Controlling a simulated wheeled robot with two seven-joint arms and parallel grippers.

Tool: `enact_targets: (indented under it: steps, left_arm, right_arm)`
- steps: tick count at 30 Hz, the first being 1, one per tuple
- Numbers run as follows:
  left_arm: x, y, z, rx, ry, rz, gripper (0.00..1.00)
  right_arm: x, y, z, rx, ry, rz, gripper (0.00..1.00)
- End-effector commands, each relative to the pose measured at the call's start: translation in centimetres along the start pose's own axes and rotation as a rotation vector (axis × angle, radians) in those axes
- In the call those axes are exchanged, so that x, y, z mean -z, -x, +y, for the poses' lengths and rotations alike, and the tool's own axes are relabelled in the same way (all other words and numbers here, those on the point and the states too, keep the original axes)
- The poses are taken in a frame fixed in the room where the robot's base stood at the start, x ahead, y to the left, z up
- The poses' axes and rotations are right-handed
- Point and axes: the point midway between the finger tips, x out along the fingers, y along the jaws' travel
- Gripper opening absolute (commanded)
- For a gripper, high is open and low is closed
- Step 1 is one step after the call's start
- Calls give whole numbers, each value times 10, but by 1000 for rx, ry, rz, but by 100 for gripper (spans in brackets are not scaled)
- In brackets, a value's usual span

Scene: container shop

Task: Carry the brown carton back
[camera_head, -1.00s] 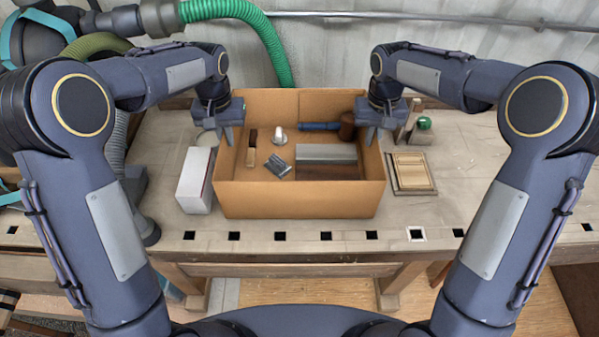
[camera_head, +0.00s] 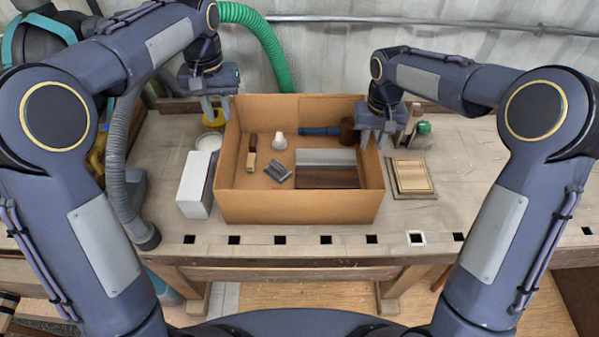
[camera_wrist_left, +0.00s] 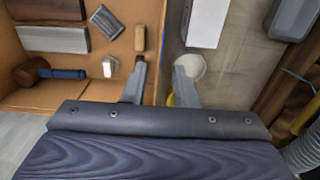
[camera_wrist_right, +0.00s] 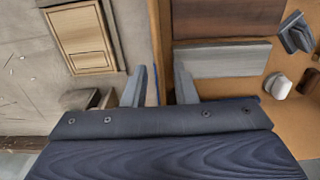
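The brown carton (camera_head: 300,208) stands open-topped on the workbench. It holds several items, among them a mallet, a grey block and a dark wood block. My left gripper (camera_head: 217,108) is open and empty, raised above the carton's left wall. In the left wrist view that wall lies between and below the spread fingers (camera_wrist_left: 160,85). My right gripper (camera_head: 374,138) is open at the carton's right wall. In the right wrist view the wall's edge shows between its spread fingers (camera_wrist_right: 158,87); I cannot tell whether they touch it.
A white box (camera_head: 193,185) stands close to the carton's left side, with a round white dish (camera_head: 208,142) behind it. A wooden panel (camera_head: 411,175) lies right of the carton. A green-topped item (camera_head: 424,127) stands behind the panel. The bench's right part is clear.

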Motion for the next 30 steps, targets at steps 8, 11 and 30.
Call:
enact_targets:
  steps: [8,11,30]
  left_arm:
    - [0,23,0,1,0,-2,25]
    - [0,24,0,1,0,-2,25]
    - [0,23,0,1,0,-1,25]
  right_arm:
    - [1,5,0,0,0,2,25]
    - [1,17,0,0,0,4,25]
    - [0,119,0,0,1,1,25]
